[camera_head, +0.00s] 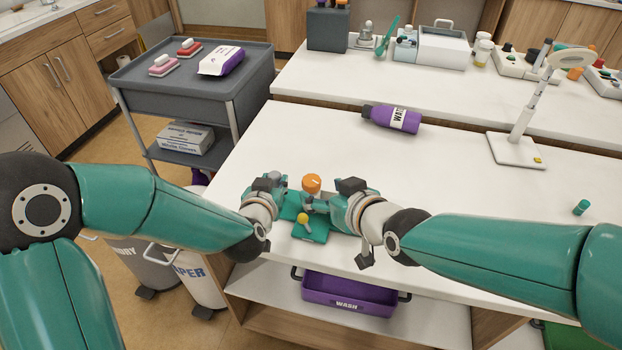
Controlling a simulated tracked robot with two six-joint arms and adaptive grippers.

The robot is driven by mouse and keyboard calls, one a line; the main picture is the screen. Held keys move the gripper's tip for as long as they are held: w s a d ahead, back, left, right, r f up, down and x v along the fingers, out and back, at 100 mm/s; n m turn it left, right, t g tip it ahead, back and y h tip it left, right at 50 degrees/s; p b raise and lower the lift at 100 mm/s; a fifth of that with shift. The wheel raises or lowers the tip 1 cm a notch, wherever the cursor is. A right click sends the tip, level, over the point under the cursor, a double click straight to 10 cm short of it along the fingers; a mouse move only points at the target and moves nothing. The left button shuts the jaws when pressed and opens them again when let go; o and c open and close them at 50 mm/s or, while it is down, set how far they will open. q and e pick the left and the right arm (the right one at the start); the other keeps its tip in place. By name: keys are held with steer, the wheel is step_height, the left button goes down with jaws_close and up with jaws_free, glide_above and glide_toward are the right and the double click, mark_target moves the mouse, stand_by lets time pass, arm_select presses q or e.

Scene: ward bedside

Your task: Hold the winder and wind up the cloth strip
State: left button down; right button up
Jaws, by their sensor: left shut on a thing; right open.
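The winder (310,228) is a small teal device with an orange knob (311,183) on top and a yellow ball-shaped knob (303,217). It sits near the front edge of the white table, between my two grippers. My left gripper (287,203) comes in from the left and is shut on the winder's side; the contact itself is mostly hidden. My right gripper (329,205) is open close to the winder's right side, by the knobs. I cannot make out the cloth strip for certain; it may be hidden by the grippers and winder.
A purple bottle (391,118) lies behind on the white table (290,140). A white lamp (517,145) stands at the right, and a small teal cylinder (581,207) lies near it. A purple wash bin (349,293) is on the shelf below. A grey cart (137,84) stands left.

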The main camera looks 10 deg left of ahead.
mark_target(312, 180)
steer(key=shift+t, duration=0.6)
steer(key=x, duration=0.3)
steer(key=d+x, duration=0.1)
steer(key=x, duration=0.2)
steer(key=f+x, duration=0.1)
steer(key=x, duration=0.2)
steer(key=shift+w+f, duration=0.1)
steer(key=shift+w, duration=0.35)
steer(key=c, duration=1.2)
steer(key=shift+o, duration=0.2)
steer(key=shift+a+m+t+h, duration=0.1)
steer(key=shift+m+t+h, duration=0.2)
steer(key=shift+m+t, duration=0.15)
steer(key=shift+m+t+h, duration=0.55)
steer(key=shift+m+h, duration=0.4)
steer(key=shift+h, duration=0.05)
